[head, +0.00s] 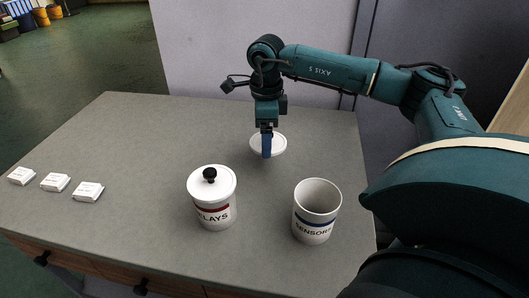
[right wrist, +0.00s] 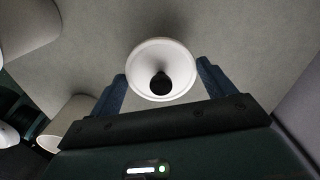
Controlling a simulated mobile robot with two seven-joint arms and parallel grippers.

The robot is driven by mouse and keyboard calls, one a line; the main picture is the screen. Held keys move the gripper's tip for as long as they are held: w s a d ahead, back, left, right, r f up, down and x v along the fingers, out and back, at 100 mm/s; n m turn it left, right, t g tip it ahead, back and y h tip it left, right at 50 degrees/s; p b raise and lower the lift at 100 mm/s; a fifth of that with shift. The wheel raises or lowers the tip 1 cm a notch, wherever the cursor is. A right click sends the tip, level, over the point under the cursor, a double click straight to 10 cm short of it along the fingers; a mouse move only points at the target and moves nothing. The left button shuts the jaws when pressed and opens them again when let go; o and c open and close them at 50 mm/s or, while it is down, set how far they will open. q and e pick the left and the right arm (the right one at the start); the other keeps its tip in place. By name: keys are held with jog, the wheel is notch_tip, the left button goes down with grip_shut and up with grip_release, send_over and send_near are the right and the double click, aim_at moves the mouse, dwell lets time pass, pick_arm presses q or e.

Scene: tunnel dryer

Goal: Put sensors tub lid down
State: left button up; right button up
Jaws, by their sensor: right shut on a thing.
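The white sensors tub lid (head: 281,146) is at my right gripper (head: 267,153), on the far part of the table behind the tubs. In the right wrist view the round lid (right wrist: 148,55) with its black knob (right wrist: 160,83) sits between the fingers of my right gripper (right wrist: 163,86), which is shut on it. I cannot tell whether the lid touches the tabletop. The sensors tub (head: 314,228), white with a blue band, stands open and upright at the front right of the table. My left gripper is not in view.
The white relays tub (head: 214,212), with a red band and its lid on, stands left of the sensors tub. Several small white packets (head: 56,182) lie at the table's left. The grey tabletop (head: 150,140) is clear at back left. A pale wall panel stands behind.

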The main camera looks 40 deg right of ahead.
aim_at(266, 161)
jog(key=shift+f, duration=2.7)
jog(key=shift+f, duration=0.15)
jog(key=o, duration=0.9)
notch_tip(266, 161, up, 12)
jog(key=shift+r, duration=0.2)
jog(key=shift+p, duration=0.3)
